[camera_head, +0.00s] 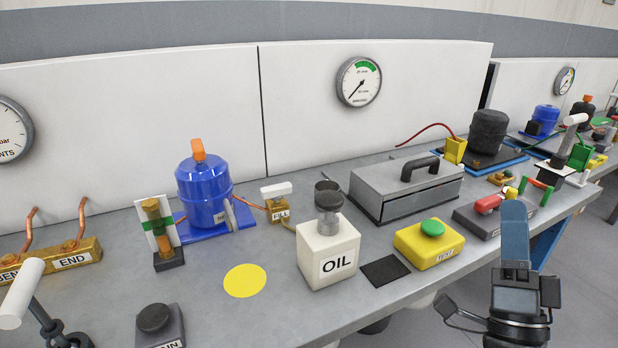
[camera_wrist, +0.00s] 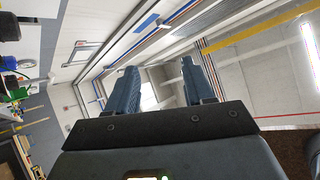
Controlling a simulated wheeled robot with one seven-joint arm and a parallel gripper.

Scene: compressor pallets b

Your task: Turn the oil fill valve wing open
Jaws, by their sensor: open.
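The oil fill valve (camera_head: 278,211) is a small brass block marked FILL, right of the blue compressor (camera_head: 205,190). Its white wing (camera_head: 276,190) lies on top, crosswise to the view, and a copper tube links it to the compressor. A white OIL container (camera_head: 328,254) with a grey cap stands in front of it to the right. My gripper (camera_head: 515,232) is at the lower right, beyond the bench's front edge, far from the valve. In the wrist view my gripper (camera_wrist: 160,88) has its two blue fingers apart with nothing between them; the valve is not seen there.
A grey metal box (camera_head: 405,190) with a handle and a yellow block with a green button (camera_head: 430,243) stand right of the OIL container. A sight-glass stand (camera_head: 160,235) is left of the compressor. A yellow disc (camera_head: 245,280) lies on clear bench in front.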

